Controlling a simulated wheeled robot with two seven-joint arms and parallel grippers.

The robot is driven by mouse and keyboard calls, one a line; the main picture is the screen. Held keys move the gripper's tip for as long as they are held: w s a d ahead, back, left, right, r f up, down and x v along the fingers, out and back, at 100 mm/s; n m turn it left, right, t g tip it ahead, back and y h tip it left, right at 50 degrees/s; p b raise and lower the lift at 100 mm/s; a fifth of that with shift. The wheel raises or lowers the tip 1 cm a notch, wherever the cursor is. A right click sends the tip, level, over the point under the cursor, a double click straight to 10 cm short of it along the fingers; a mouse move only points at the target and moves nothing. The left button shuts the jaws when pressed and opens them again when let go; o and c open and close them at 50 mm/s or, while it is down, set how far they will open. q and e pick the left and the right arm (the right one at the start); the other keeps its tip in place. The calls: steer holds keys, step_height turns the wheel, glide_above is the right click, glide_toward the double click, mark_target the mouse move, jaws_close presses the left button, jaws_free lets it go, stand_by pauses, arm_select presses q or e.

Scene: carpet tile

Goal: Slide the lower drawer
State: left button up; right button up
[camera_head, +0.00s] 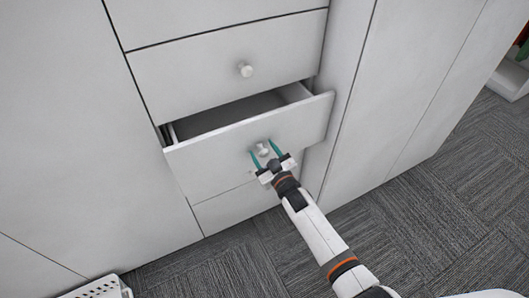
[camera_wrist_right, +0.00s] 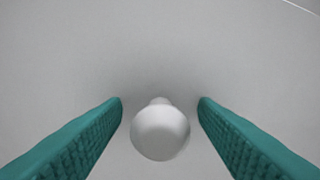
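A light grey drawer (camera_head: 215,150) stands partly pulled out of the cabinet, and its dark inside shows behind the front panel. Its round pale knob (camera_head: 264,150) is on the front panel and also shows in the right wrist view (camera_wrist_right: 160,132). My right gripper (camera_head: 262,147) is at this knob, with one teal finger on each side. In the right wrist view the fingers are spread, with a gap between each finger and the knob. My left gripper is not in view.
A closed drawer (camera_head: 220,70) with a knob (camera_head: 245,70) is above, and another panel (camera_head: 235,208) is below. Tall grey cabinet panels (camera_head: 400,95) flank the drawers. A white slotted basket (camera_head: 100,288) is at the bottom left. Carpet (camera_head: 430,220) is open at the right.

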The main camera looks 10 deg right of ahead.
steer(key=shift+s, duration=0.1)
steer(key=v, duration=1.2)
steer(key=shift+p, duration=0.45)
steer(key=s+d+f+m+g+h+p, duration=0.15)
steer(key=s+f, duration=0.25)
steer(key=f, duration=0.4)
steer(key=s+d+f+g+h, duration=0.1)
steer(key=s+d+f+g, duration=0.2)
steer(key=f, duration=0.4)
steer(key=s+d+f+m+g+h, duration=0.1)
steer(key=s+f+g+h, duration=0.15)
steer(key=s+f, duration=0.4)
steer(key=s+d+f+g, duration=0.2)
steer(key=s+f, duration=0.3)
steer(key=s, duration=0.4)
steer(key=s+d+f+m+g+p, duration=0.1)
steer(key=s+f+g, duration=0.3)
steer(key=s, duration=0.6)
steer(key=s+d+f+m+g+h+p, duration=0.1)
steer(key=s+d+f+g, duration=0.2)
steer(key=s+f, duration=0.3)
steer(key=s, duration=0.4)
steer(key=shift+d+f, duration=0.2)
steer(key=shift+d, duration=0.2)
